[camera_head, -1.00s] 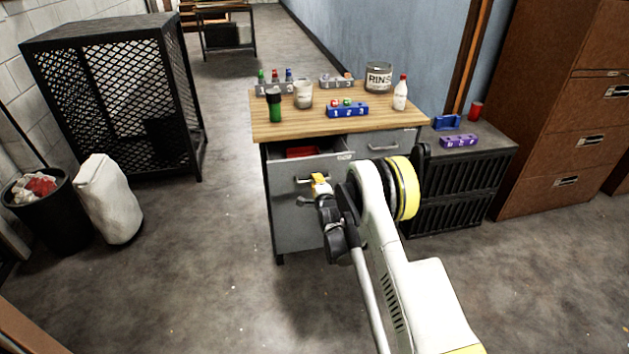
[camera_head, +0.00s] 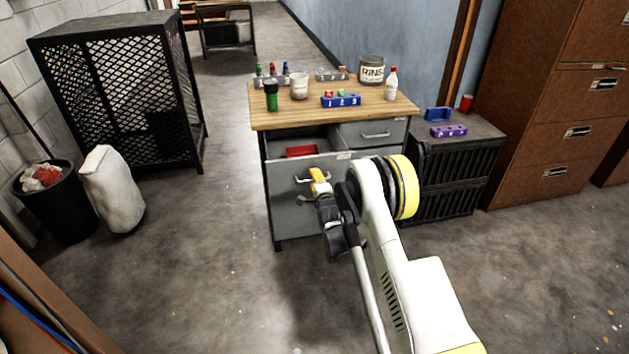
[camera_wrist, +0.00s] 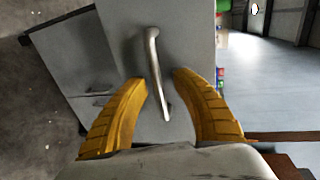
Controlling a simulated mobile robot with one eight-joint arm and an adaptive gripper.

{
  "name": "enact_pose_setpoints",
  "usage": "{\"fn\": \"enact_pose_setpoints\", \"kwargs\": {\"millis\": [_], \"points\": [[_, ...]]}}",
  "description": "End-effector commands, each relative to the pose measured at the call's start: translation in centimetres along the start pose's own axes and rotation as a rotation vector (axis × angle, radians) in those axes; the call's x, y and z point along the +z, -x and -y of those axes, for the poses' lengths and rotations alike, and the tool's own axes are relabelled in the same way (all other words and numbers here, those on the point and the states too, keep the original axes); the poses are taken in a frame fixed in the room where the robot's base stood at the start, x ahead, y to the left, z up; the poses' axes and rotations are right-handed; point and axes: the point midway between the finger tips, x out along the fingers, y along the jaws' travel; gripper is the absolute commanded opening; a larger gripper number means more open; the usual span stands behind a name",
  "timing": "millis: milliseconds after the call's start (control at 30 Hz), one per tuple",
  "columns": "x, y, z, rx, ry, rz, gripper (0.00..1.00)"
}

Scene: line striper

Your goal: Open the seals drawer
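The desk's left drawer (camera_head: 291,208) has a grey front and is pulled out, with a red item (camera_head: 301,151) inside. A small label (camera_head: 343,155) is on its top edge; I cannot read it. My gripper (camera_head: 319,181) is at the drawer's bar handle (camera_head: 300,181). In the wrist view, the yellow fingers of my gripper (camera_wrist: 160,80) stand apart on either side of the metal handle (camera_wrist: 153,65), with small gaps visible. The drawer front (camera_wrist: 185,35) fills the middle of that view.
The wooden desktop (camera_head: 300,114) holds a blue tray (camera_head: 341,100), bottles and cups. A smaller right drawer (camera_head: 372,134) is shut. A black cabinet (camera_head: 455,170) stands to the right, a mesh cage (camera_head: 120,95) to the left. The floor before the desk is clear.

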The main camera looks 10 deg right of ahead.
Motion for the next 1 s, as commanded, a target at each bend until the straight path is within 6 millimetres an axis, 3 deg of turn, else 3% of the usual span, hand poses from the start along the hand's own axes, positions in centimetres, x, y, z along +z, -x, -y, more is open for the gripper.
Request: {"fn": "enact_pose_setpoints", "kwargs": {"millis": [267, 700, 1000], "points": [[0.0, 0.1, 0.0, 0.001, 0.000, 0.000, 0.32], [0.0, 6.6, 0.0, 0.001, 0.000, 0.000, 0.32], [0.0, 7.5, 0.0, 0.001, 0.000, 0.000, 0.32]]}}
